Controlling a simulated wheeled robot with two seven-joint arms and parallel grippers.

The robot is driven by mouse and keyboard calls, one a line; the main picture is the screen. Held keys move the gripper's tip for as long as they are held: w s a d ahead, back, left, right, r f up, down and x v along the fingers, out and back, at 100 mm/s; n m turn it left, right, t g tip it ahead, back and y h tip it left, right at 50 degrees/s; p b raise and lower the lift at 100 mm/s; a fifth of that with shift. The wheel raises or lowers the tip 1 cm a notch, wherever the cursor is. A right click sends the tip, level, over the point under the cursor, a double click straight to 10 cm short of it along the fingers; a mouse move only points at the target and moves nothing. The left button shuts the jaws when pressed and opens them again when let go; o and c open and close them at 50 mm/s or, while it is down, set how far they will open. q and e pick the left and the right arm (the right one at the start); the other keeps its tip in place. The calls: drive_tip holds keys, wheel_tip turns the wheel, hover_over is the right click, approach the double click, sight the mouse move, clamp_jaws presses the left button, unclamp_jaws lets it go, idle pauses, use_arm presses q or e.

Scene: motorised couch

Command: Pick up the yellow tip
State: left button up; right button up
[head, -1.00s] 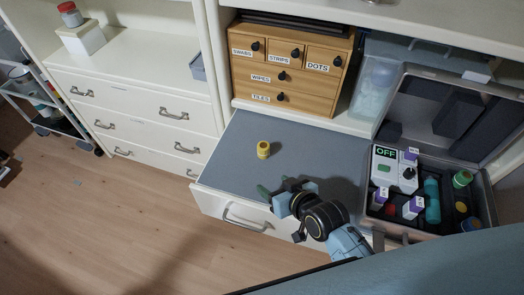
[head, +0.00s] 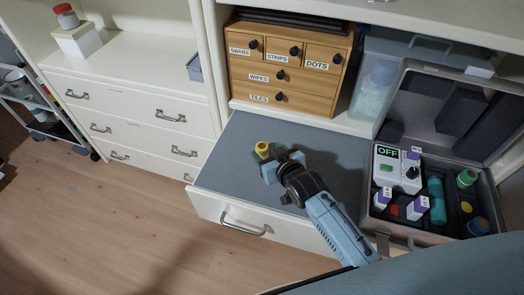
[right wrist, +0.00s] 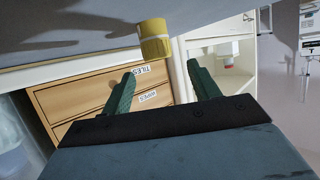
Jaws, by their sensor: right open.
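The yellow tip (head: 262,149) stands upright on the grey top of the pulled-out drawer (head: 232,172). My left gripper is not in view.
A wooden drawer box (head: 286,72) with labelled drawers stands behind the grey surface. An open case (head: 440,237) with bottles and a device reading OFF lies to the right. A white dresser (head: 135,90) stands at the left. The grey surface left of the tip is clear.

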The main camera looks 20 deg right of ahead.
sight(262, 146)
drive_tip(key=x, duration=0.2)
drive_tip(key=b+x, duration=0.1)
drive_tip(key=x, duration=0.1)
drive_tip(key=shift+s+d+f, duration=0.1)
drive_tip(key=shift+d+f, duration=0.05)
drive_tip(key=shift+f, duration=0.1)
drive_tip(key=shift+c, duration=0.3)
drive_tip(key=c, duration=1)
